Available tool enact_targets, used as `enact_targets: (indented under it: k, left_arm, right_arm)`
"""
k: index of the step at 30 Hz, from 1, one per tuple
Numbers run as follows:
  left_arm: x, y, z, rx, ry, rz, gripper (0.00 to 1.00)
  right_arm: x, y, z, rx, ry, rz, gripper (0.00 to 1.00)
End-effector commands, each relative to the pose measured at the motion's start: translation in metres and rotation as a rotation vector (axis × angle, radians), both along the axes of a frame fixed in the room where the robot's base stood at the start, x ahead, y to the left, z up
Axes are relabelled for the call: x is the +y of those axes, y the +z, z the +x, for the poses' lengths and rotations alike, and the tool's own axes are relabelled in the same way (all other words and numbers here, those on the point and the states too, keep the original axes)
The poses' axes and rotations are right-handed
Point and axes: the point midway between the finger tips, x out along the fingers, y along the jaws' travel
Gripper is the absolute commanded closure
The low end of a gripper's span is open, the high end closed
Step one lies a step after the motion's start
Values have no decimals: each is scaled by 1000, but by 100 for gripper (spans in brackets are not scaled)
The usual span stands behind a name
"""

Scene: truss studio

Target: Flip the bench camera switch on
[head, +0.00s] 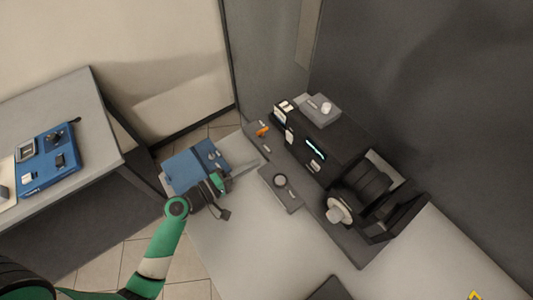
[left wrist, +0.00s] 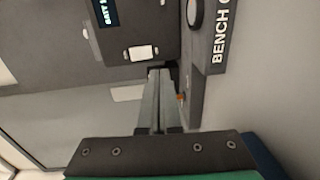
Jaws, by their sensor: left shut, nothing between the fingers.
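The black bench camera (head: 345,143) stands on the grey bench, its lens side to the lower right. A small grey box (head: 281,188) with a round knob sits in front of it; in the left wrist view a grey box (left wrist: 213,60) carries lettering starting "BENCH C". My left gripper (head: 258,163) points toward the gap between camera and box, shut and empty; its fingers also show in the left wrist view (left wrist: 161,73). A white switch (left wrist: 142,52) is just beyond the fingertips on the black body. Contact cannot be told. My right gripper is not in view.
A blue box (head: 190,166) lies on the bench beside my left gripper. An orange part (head: 262,131) is on the dark base near the camera. A second table (head: 87,95) with a blue panel stands at left. The bench front (head: 260,250) is clear.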

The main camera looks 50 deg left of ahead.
Motion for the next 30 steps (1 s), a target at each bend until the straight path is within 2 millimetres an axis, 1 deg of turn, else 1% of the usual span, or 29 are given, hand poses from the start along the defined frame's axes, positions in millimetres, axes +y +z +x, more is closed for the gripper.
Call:
enact_targets:
  k: [1,3,6,9,26,29,30]
  left_arm:
    - [2,-3,-11,1,5,0,100]
    - [3,-4,-21,2,5,0,100]
    - [3,-5,-31,1,3,0,100]
    - [3,-4,-35,0,1,1,100]
    - [3,-4,-35,0,0,1,100]
    - [-4,-3,-33,-2,-19,2,100]
    - [-9,2,-27,-14,-40,12,100]
  right_arm:
    - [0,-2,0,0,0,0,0]
    - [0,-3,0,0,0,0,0]
    - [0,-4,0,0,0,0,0]
    - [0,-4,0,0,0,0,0]
    - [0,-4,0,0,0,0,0]
    - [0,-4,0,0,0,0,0]
    - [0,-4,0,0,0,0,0]
